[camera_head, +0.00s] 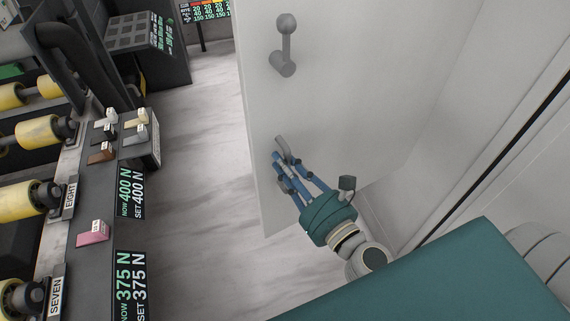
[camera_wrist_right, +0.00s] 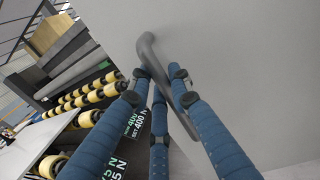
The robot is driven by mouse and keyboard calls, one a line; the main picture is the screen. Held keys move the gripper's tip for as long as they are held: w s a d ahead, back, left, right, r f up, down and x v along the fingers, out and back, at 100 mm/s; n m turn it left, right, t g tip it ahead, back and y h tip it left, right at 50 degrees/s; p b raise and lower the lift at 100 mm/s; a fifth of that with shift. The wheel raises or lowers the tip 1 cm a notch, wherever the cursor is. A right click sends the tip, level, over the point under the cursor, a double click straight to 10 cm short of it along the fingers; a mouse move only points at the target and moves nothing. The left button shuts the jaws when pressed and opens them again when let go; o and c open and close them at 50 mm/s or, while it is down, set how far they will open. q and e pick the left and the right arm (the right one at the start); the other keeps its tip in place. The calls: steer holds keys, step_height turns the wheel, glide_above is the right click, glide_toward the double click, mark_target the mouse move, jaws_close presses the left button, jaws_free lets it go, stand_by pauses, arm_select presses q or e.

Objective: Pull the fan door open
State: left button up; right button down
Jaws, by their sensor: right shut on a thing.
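The fan door (camera_head: 340,85) is a large plain light-grey panel, seen from above in the head view. Its left edge stands over the floor. A grey lever handle (camera_head: 285,45) is on its upper part and a second grey handle (camera_head: 281,143) is lower down. My right gripper (camera_head: 283,160), with blue fingers, is shut on the lower handle. In the right wrist view the fingers (camera_wrist_right: 163,82) are around the grey handle bar (camera_wrist_right: 152,52), with the door face (camera_wrist_right: 240,60) behind. My left gripper is not in view.
A machine with yellow rollers (camera_head: 28,198) and a control ledge (camera_head: 92,255) with several switches and number displays stands at the left. Pale marbled floor (camera_head: 195,200) lies clear between it and the door. A grey wall (camera_head: 500,110) is at the right.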

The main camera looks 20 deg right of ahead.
steer(key=c, duration=1.6)
jaws_free()
steer(key=shift+c, duration=0.2)
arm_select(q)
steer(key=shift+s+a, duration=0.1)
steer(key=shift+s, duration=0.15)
arm_select(e)
steer(key=s+d, duration=0.2)
steer(key=s, duration=1)
steer(key=shift+w, duration=0.1)
